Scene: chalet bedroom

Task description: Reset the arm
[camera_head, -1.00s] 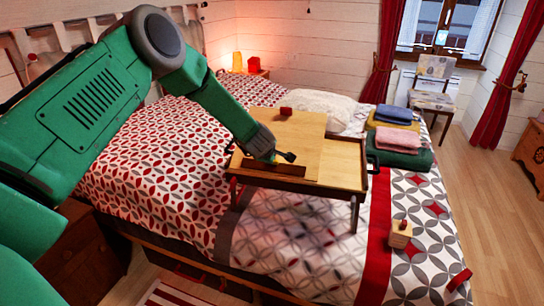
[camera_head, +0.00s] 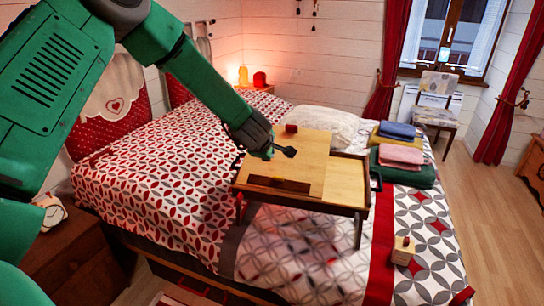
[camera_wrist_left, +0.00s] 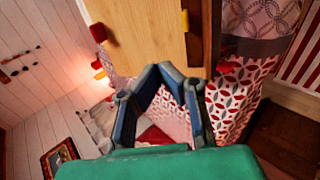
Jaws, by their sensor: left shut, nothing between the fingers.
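My left arm is green and reaches in from the left in the head view. Its gripper (camera_head: 284,152) is shut and empty, above the far left part of the wooden bed table (camera_head: 346,185). In the left wrist view the two dark fingers of this gripper (camera_wrist_left: 165,70) meet at their tips, with nothing between them. A wooden board (camera_wrist_left: 145,35), likely the table's top, lies beyond the fingertips. My right gripper is not in view.
The table stands on a patterned bed (camera_head: 150,180). A small red object (camera_head: 291,129) is at its back edge. Folded towels (camera_head: 402,154) lie to its right, and a small wooden block (camera_head: 403,251) lies on the bed in front. A nightstand (camera_head: 75,255) stands at lower left.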

